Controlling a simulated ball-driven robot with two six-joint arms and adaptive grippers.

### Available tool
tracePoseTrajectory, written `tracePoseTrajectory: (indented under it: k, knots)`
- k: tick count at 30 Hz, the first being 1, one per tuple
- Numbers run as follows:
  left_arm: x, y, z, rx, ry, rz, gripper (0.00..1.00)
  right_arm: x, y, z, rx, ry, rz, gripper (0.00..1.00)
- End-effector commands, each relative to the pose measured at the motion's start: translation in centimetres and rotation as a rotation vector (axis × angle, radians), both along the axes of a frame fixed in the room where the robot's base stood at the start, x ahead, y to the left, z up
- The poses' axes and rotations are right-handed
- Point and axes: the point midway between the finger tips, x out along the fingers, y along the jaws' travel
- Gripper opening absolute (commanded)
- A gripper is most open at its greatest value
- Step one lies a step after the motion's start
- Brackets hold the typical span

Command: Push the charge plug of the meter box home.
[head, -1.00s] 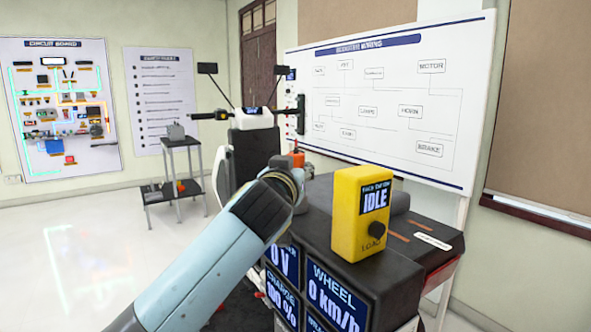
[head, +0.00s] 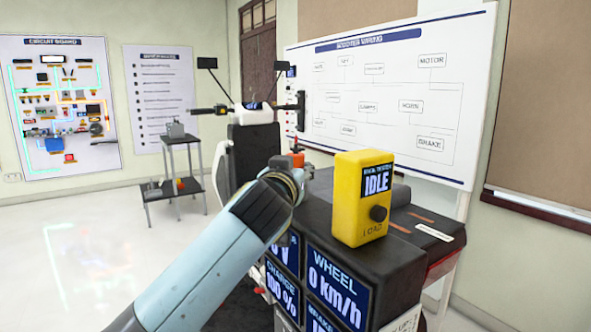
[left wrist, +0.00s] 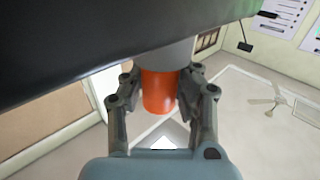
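The meter box (head: 402,262) is a dark box with blue displays on its front, reading WHEEL 0 km/h and CHARGE 100 %. My left arm comes in from the lower left, and its wrist (head: 268,205) covers part of the box's left side. The plug meets a grey collar (left wrist: 165,56) beside a dark surface. How deep it sits cannot be told. My right gripper is not in view.
A yellow tester (head: 350,205) reading IDLE, with a black LOAD knob, stands on the meter box. An orange part with a red tip (head: 296,158) shows just behind my left wrist. The scooter (head: 252,150) stands beyond.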

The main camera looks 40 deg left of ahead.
Motion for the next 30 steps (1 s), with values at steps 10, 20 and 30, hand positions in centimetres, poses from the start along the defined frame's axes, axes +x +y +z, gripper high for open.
tracePoseTrajectory:
  k: [10,20,30]
  knots:
    - [0.0,0.0,0.1,0.0,-0.001,0.0,0.56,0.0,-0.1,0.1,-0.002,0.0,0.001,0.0]
    - [-2.2,-1.0,-0.1,-0.003,0.001,-0.001,0.56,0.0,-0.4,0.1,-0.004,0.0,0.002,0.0]
    - [-9.0,-3.7,-0.1,-0.004,0.002,0.0,0.56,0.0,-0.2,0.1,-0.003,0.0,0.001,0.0]
